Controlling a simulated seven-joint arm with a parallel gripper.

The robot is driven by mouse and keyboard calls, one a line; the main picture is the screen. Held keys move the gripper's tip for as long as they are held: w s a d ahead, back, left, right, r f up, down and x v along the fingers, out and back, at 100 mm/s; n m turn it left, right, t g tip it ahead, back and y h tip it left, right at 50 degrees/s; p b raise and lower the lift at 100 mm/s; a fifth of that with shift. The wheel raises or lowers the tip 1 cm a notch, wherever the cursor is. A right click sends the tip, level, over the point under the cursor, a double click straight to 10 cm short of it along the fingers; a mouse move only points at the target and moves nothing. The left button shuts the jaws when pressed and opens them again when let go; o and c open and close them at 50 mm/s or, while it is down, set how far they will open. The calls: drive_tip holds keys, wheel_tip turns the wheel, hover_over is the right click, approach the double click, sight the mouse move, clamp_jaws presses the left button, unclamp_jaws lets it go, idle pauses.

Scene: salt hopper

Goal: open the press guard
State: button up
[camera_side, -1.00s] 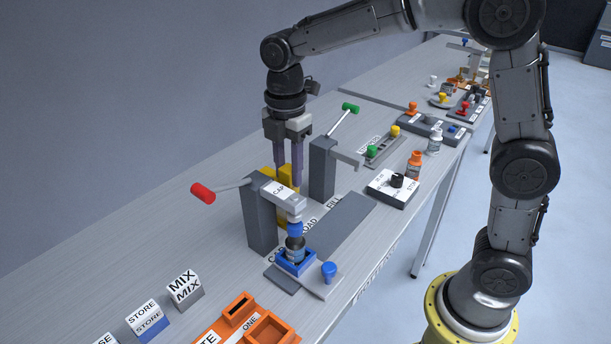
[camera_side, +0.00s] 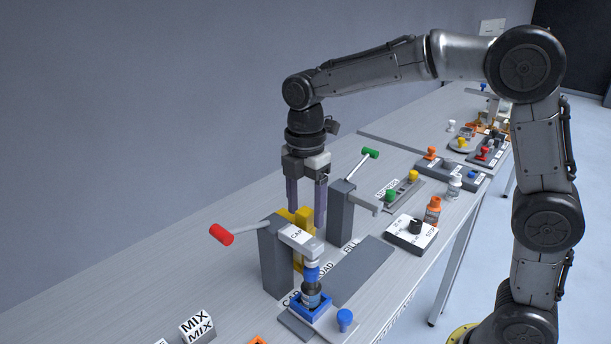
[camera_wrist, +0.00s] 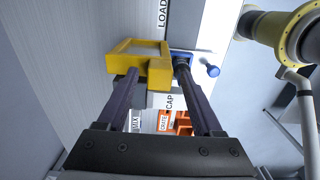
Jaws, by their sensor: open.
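The yellow guard (camera_side: 304,224) stands behind the grey cap press (camera_side: 275,258), which hides part of it in the side view. In the wrist view the guard (camera_wrist: 158,72) is a yellow frame with a thicker block at its near right corner. My gripper (camera_side: 306,214) points down at the guard, with its two dark fingers apart. In the wrist view the fingertips (camera_wrist: 156,70) lie on either side of the guard's near edge; I cannot tell whether they touch it. The press has a red-knobbed lever (camera_side: 221,235) and a blue plunger over a small container in a blue holder (camera_side: 312,306).
A second grey press with a green-knobbed lever (camera_side: 369,154) stands close to the right of my gripper. A white-topped box with a black knob (camera_side: 413,230) and small bottles (camera_side: 433,210) stand farther right. The MIX block (camera_side: 197,326) is at front left. The back left tabletop is clear.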

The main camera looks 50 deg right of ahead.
wheel_tip(320, 180, up, 13)
idle(0.3)
drive_tip(key=shift+f, duration=0.1)
drive_tip(key=s+d+r+m+t, duration=0.1)
drive_tip(key=s+d+m, duration=0.15)
drive_tip(key=s, duration=0.45)
drive_tip(key=s+d+r+m+t, duration=0.2)
drive_tip(key=s+d, duration=0.1)
drive_tip(key=s, duration=0.4)
drive_tip(key=s+f+m+t, duration=0.1)
drive_tip(key=s+f+m, duration=0.3)
drive_tip(key=f+m, duration=0.2)
drive_tip(key=s+d+f+m+t, duration=0.1)
drive_tip(key=s+f+m, duration=0.3)
drive_tip(key=f+m, duration=0.3)
drive_tip(key=shift+s+f+t, duration=0.25)
drive_tip(key=shift+f+t, duration=0.05)
drive_tip(key=shift+f, duration=0.2)
